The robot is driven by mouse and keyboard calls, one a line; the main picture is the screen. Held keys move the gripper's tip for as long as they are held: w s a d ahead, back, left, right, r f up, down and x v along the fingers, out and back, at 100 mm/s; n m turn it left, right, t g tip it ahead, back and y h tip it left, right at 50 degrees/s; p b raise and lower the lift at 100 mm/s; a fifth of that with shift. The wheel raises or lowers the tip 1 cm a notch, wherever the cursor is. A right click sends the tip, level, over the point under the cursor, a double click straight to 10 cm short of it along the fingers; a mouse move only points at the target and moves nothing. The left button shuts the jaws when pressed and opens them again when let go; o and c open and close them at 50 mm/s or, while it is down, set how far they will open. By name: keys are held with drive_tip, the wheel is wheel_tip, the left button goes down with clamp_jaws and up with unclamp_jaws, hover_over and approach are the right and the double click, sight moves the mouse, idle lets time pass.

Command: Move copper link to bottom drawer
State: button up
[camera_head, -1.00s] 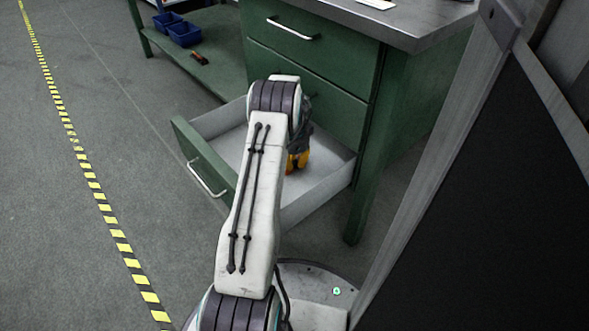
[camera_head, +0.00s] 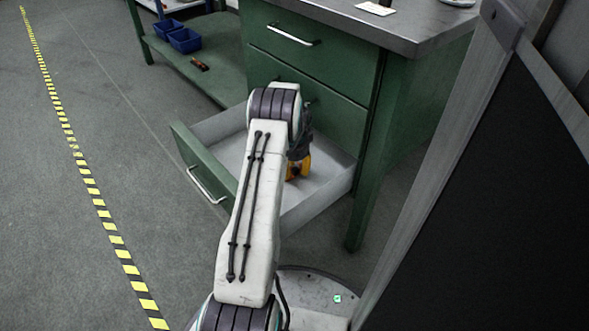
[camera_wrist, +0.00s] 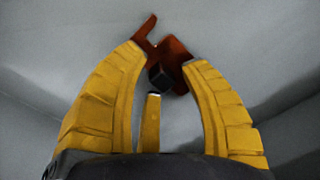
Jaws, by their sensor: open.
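The bottom drawer (camera_head: 275,214) is pulled out, with a pale grey inside and a green front. My gripper (camera_head: 298,172) points down inside it, partly hidden by my arm. In the wrist view my yellow fingers (camera_wrist: 165,60) are open and spread apart. The copper link (camera_wrist: 177,52), a reddish-brown angular piece with a dark block at its near end, shows just beyond and between the fingertips, over the drawer floor. I cannot tell whether it touches a finger or lies fully on the floor. The head view does not show the link.
The green cabinet (camera_head: 312,95) has closed upper drawers and a grey metal top (camera_head: 400,22). A shelf at the upper left holds blue bins (camera_head: 184,40) and a small orange-brown item (camera_head: 199,63). A dark framed panel (camera_head: 490,220) stands close on the right. The floor at left is clear.

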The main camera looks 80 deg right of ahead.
sight(294, 171)
drive_tip(key=shift+r+p, duration=0.25)
drive_tip(key=shift+p, duration=0.05)
drive_tip(key=r+p, duration=0.2)
drive_tip(key=p, duration=0.1)
drive_tip(key=r+p, duration=0.2)
drive_tip(key=p, duration=0.1)
drive_tip(key=r+p, duration=0.3)
drive_tip(key=p, duration=0.1)
drive_tip(key=shift+s+a, duration=0.1)
drive_tip(key=shift+a, duration=0.2)
